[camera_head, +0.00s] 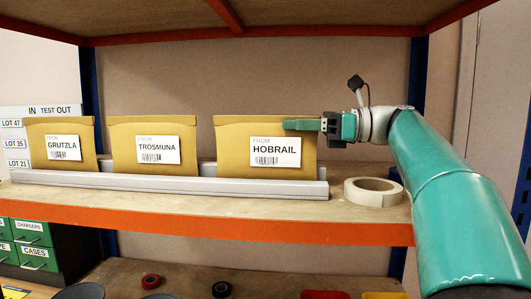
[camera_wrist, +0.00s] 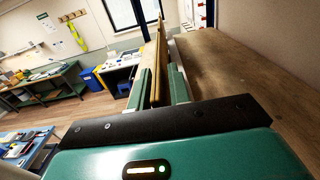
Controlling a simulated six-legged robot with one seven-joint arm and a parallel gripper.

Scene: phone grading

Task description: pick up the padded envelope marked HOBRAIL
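The padded envelope marked HOBRAIL (camera_head: 235,152) is a tan mailer with a white label, upright at the right end of the rail on the shelf. My gripper (camera_head: 303,125) is at its upper right edge, one teal finger across its front. In the wrist view, my gripper's two fingers (camera_wrist: 158,87) stand on either side of the envelope (camera_wrist: 156,75), seen edge-on. Whether both press on it cannot be told. The far finger is hidden in the head view.
A tape roll (camera_head: 373,192) lies right of the rail. An orange-edged upper shelf (camera_head: 330,31) is overhead.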

